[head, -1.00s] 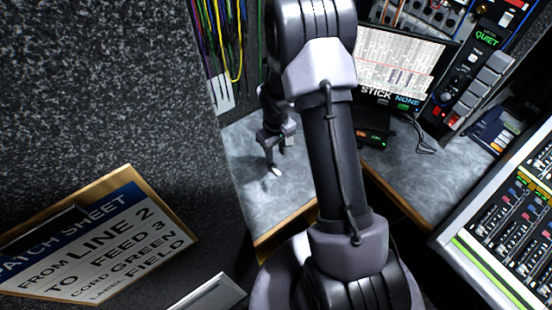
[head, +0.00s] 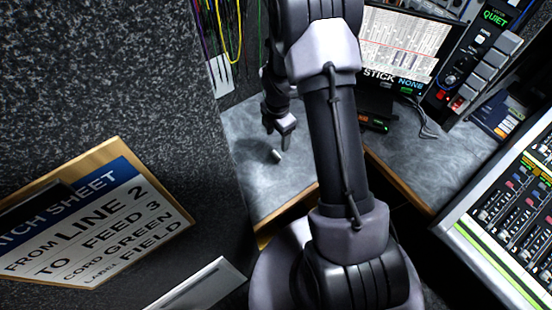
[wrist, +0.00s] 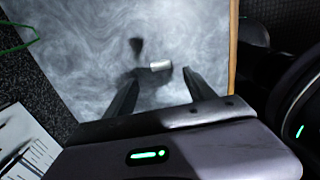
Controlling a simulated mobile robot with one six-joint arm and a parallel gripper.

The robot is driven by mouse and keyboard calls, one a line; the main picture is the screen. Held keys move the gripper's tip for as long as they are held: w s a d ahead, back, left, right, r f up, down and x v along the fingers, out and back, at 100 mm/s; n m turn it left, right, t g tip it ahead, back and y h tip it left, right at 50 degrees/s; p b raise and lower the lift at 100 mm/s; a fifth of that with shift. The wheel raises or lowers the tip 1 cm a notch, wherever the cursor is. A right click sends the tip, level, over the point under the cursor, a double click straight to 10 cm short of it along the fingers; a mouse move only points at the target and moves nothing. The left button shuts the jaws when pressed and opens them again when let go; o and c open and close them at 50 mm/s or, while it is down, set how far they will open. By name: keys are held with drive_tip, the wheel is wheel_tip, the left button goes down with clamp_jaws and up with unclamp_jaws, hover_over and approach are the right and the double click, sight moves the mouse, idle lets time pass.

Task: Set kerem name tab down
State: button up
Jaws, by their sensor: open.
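The name tab (head: 277,156), a small pale piece, lies on the grey marbled desk top (head: 240,122) below my gripper. No writing on it can be read. It also shows in the wrist view (wrist: 160,65), lying crosswise beyond the fingertips with a dark shadow beside it. My gripper (head: 279,133) is open and empty above the desk. In the wrist view my gripper's two fingers (wrist: 160,72) stand apart, one to each side of the tab, with a gap between them and it.
The desk's wooden edge (wrist: 234,50) runs to the right in the wrist view. A monitor (head: 402,50) and a button panel (head: 480,72) stand behind right. Coloured cords (head: 232,30) hang at the back. A patch sheet board (head: 95,225) is at left. The desk around the tab is clear.

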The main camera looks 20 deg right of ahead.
sight(277, 154)
wheel_tip(277, 154, down, 9)
drive_tip(key=b, duration=0.3)
drive_tip(key=shift+a+f+b, duration=0.1)
drive_tip(key=shift+f+b, duration=0.05)
drive_tip(key=shift+b, duration=0.25)
drive_tip(key=shift+c, duration=0.2)
clamp_jaws()
drive_tip(key=shift+r, duration=0.25)
